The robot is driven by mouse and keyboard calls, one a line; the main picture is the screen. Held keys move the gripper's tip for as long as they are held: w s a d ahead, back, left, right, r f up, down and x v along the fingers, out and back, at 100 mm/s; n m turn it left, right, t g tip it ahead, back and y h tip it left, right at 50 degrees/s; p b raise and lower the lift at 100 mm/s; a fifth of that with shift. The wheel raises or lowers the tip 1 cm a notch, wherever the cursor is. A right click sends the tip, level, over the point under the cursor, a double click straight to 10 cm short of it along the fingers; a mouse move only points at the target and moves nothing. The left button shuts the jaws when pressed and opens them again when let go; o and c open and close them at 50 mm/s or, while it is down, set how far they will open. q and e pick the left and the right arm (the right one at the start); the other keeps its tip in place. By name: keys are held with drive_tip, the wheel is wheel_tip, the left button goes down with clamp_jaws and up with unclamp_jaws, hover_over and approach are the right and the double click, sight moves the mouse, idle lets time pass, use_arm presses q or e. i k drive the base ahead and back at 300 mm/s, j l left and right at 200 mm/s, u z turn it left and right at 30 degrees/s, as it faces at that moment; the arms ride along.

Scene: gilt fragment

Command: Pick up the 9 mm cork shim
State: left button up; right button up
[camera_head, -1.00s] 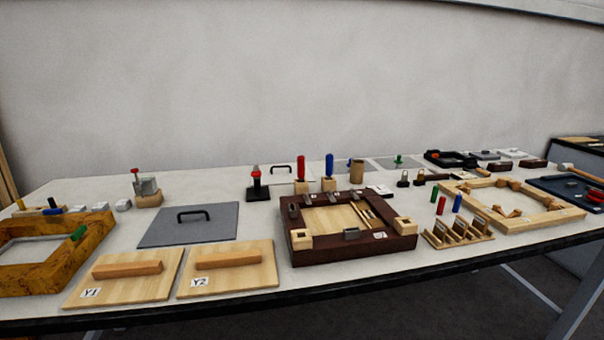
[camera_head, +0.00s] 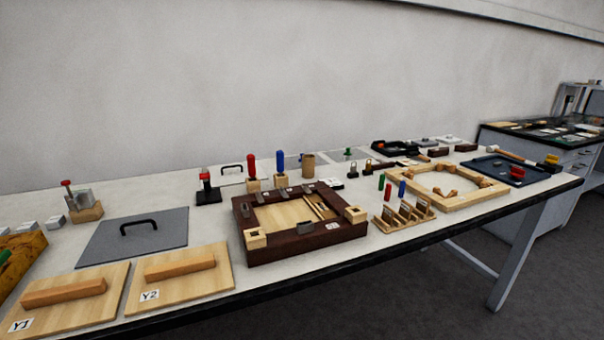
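No piece can be told for certain as the 9 mm cork shim at this size. A small wooden slotted rack (camera_head: 405,217) stands near the table's front edge, right of the dark wooden frame (camera_head: 300,249). Upright tan pieces stand in its slots, and their markings are too small to read. Neither of my grippers shows in the head view.
The long white table (camera_head: 225,217) carries two handled boards, Y1 (camera_head: 75,296) and Y2 (camera_head: 180,276), and a grey plate (camera_head: 137,237). A light octagonal-opening frame (camera_head: 447,187) and dark tray (camera_head: 505,171) lie right. A grey cabinet (camera_head: 545,150) stands beyond the table's right end.

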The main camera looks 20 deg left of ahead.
sight(405, 210)
drive_tip(key=i+l, duration=0.2)
drive_tip(key=l, duration=0.2)
drive_tip(key=i+l+z, duration=0.1)
drive_tip(key=l, duration=0.25)
drive_tip(key=i+l, duration=0.35)
drive_tip(key=k+z, duration=0.05)
